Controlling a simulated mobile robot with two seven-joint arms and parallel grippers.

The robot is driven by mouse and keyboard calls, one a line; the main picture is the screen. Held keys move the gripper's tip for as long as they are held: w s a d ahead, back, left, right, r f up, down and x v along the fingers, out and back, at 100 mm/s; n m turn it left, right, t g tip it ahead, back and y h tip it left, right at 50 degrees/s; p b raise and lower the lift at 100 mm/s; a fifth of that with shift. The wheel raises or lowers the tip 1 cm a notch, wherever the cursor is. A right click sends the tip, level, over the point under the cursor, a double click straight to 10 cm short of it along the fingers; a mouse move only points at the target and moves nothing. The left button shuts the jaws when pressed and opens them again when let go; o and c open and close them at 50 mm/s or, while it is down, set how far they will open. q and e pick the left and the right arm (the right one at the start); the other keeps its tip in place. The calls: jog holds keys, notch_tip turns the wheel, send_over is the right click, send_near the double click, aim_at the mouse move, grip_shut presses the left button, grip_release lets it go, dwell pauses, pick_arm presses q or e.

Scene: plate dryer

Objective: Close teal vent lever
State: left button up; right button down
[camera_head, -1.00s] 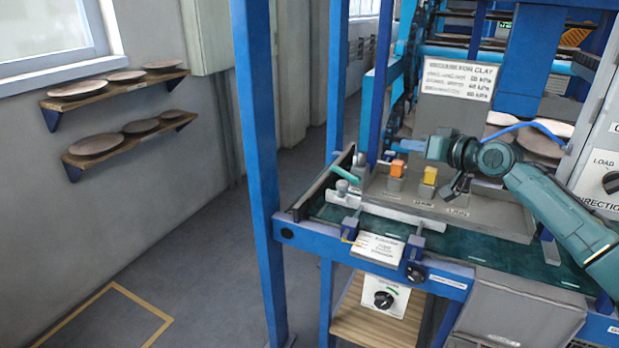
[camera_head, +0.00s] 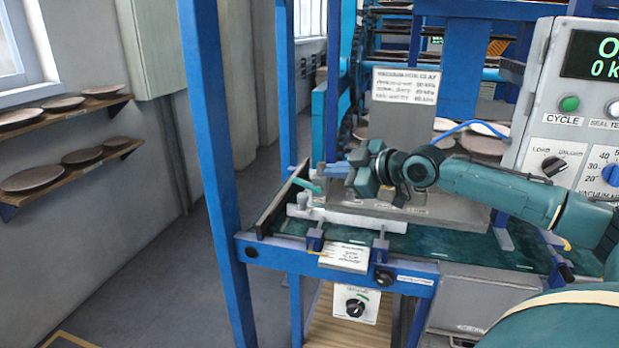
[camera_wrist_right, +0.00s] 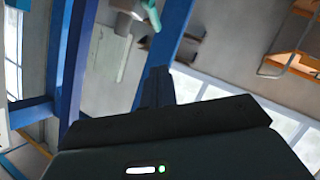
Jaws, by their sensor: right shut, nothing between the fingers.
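The teal vent lever (camera_head: 305,186) sits on a pale valve (camera_head: 305,202) at the left end of the bench fixture. It slants up and left from the valve; it also shows in the right wrist view (camera_wrist_right: 151,14), near the top edge. My right gripper (camera_head: 322,170) is shut and empty, just right of and slightly above the lever in the head view. In the right wrist view its dark fingers (camera_wrist_right: 157,85) point toward the valve, with a visible gap below the lever. I cannot judge the depth between them. My left gripper is not in view.
A blue post (camera_head: 215,150) stands left of the bench. A placard (camera_head: 343,257) and a black knob (camera_head: 355,307) are at the front. A grey control panel (camera_head: 560,100) is at the right. Shelves with plates (camera_head: 33,178) are on the left wall.

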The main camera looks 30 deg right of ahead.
aim_at(306, 182)
jog(key=x, duration=0.3)
jog(key=d+f+p+x, duration=0.1)
jog(key=x, duration=0.2)
jog(key=p+x, duration=0.1)
jog(key=x, duration=0.2)
jog(key=shift+d+f, duration=0.1)
jog(key=shift+f, duration=0.35)
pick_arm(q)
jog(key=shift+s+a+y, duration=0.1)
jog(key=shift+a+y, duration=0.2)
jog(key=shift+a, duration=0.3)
pick_arm(e)
jog(key=shift+w+d+f, duration=0.1)
jog(key=shift+w+f, duration=0.15)
jog(key=shift+f, duration=0.1)
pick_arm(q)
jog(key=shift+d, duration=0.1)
pick_arm(e)
jog(key=shift+w+f+b, duration=0.15)
jog(key=shift+f+b, duration=0.1)
jog(key=shift+b, duration=0.55)
jog(key=shift+w+a+f+b, duration=0.15)
jog(key=shift+a+b, duration=0.1)
jog(key=shift+b, duration=0.25)
jog(key=shift+w+a+b, duration=0.1)
jog(key=shift+w+b, duration=0.05)
jog(key=shift+b, duration=0.2)
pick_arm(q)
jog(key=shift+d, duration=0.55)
